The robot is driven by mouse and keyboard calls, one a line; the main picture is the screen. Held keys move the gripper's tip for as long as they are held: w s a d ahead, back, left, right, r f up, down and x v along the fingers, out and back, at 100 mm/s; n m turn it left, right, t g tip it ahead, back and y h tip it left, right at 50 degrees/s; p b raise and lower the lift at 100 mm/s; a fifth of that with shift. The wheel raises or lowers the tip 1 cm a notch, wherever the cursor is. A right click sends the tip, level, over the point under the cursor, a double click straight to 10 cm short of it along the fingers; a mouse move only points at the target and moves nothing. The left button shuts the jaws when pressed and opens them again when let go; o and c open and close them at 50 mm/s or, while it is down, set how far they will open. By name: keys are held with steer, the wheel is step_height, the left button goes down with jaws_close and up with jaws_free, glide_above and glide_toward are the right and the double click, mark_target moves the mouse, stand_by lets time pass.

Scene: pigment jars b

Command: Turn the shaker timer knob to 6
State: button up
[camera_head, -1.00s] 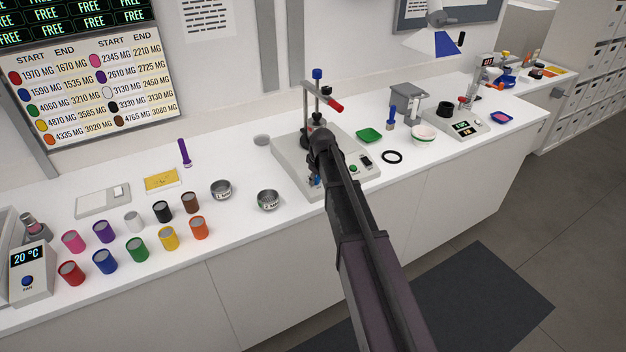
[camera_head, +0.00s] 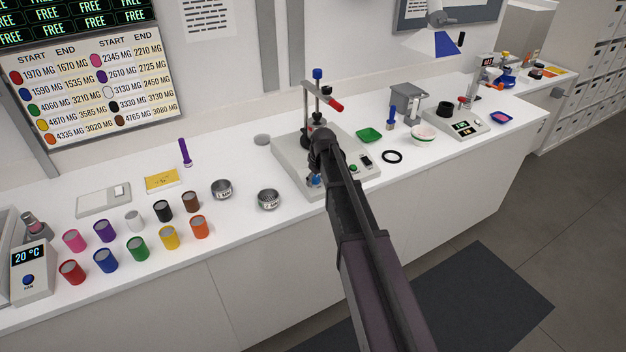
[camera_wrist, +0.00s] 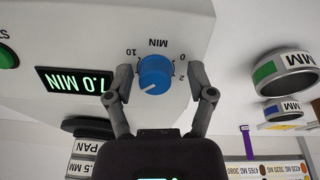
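The shaker (camera_head: 286,160) stands on the white counter, partly hidden behind my arm in the head view. Its blue timer knob (camera_wrist: 155,72) shows in the wrist view, which sees the panel upside down. The knob's white pointer mark points to the lower left of that picture, away from the 0, 2 and 10 marks. A green-lit display (camera_wrist: 74,81) beside it ends in ".0 MIN"; its first digit looks like 1 or 7. My gripper (camera_wrist: 160,82) has one finger on each side of the knob, with gaps visible, so it is open.
A green button (camera_wrist: 8,56) lies beyond the display. Two labelled sieve rings (camera_wrist: 283,69) (camera_wrist: 283,108) stand right of the knob in the wrist view. Several coloured jars (camera_head: 138,249) stand on the counter left of the shaker. A green dish (camera_head: 369,135) and a black ring (camera_head: 392,157) lie to its right.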

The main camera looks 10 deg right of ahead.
steer(key=shift+w, duration=0.15)
steer(key=shift+d+r+p, duration=0.1)
steer(key=shift+r+p, duration=0.35)
steer(key=shift+p, duration=0.05)
steer(key=s+r+m+p, duration=0.2)
steer(key=r+p, duration=0.3)
steer(key=r, duration=0.1)
steer(key=s+d+r+m+t+p, duration=0.1)
steer(key=s+r+m+p, duration=0.1)
steer(key=r+p, duration=0.3)
steer(key=shift+s+d+r+m+t+p, duration=0.3)
steer(key=shift+s+r+m+p, duration=0.1)
steer(key=shift+m, duration=0.3)
steer(key=shift+a+f, duration=0.1)
steer(key=shift+f, duration=0.05)
steer(key=b+x, duration=0.8)
steer(key=x, duration=0.1)
steer(key=b+x, duration=0.4)
steer(key=shift+w+a+f+b, duration=0.2)
steer(key=shift+a+b, duration=0.1)
steer(key=shift+b, duration=0.05)
